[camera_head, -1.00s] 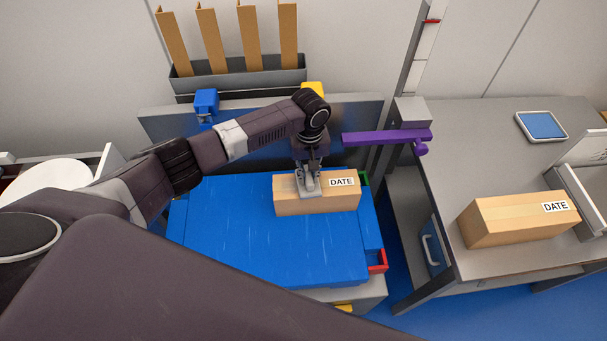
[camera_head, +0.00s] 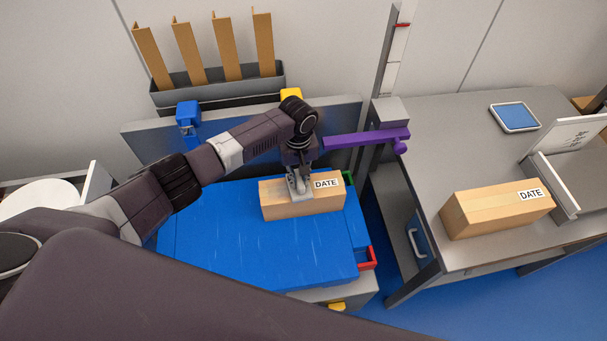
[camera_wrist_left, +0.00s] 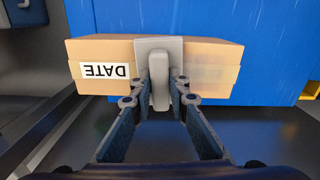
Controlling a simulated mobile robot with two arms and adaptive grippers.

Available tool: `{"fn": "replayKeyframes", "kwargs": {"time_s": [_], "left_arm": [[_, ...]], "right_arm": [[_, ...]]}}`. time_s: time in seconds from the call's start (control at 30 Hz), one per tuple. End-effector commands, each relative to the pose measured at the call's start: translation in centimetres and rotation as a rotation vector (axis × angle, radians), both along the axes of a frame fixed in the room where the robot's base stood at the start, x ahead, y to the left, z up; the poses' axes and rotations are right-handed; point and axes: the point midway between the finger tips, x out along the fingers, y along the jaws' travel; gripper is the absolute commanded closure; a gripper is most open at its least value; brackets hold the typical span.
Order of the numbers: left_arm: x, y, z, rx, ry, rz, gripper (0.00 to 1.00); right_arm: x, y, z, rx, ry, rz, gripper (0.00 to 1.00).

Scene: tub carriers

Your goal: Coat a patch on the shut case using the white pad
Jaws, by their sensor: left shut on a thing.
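The shut case (camera_head: 330,203) is a tan carton with a DATE label, lying on the blue surface of the bench; it also shows in the left wrist view (camera_wrist_left: 100,49). My left gripper (camera_head: 298,182) is over the middle of the case, left of the label. In the left wrist view the fingers (camera_wrist_left: 159,88) are shut on the handle of the pale grey-white pad (camera_wrist_left: 172,46). The pad lies against the case. A faintly paler, glossy area shows beside the pad, on the side away from the label. The pad's underside is hidden. My right gripper is out of view.
A second carton (camera_head: 480,216) with a DATE label lies on the grey table (camera_head: 440,130) at right, near a blue-topped tray (camera_head: 515,117). A purple bar (camera_head: 355,140) juts out behind the case. A rack (camera_head: 215,92) with cardboard strips stands at the back.

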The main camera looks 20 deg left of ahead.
Motion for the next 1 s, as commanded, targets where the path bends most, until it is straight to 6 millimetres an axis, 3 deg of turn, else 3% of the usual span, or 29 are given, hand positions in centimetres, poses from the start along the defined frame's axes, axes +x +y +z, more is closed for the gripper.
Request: {"fn": "replayKeyframes", "kwargs": {"time_s": [0.03, 0.2, 1.0], "left_arm": [[-0.3, 0.5, 0.5, 0.001, 0.002, 0.002, 1.0], [-0.9, 1.8, 0.5, 0.001, 0.001, 0.002, 1.0], [-2.7, 5.7, 0.1, 0.0, -0.002, 0.001, 1.0]], "right_arm": [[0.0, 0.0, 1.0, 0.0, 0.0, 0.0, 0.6], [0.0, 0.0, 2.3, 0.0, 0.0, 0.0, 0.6], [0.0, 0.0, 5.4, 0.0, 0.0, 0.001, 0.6]]}}
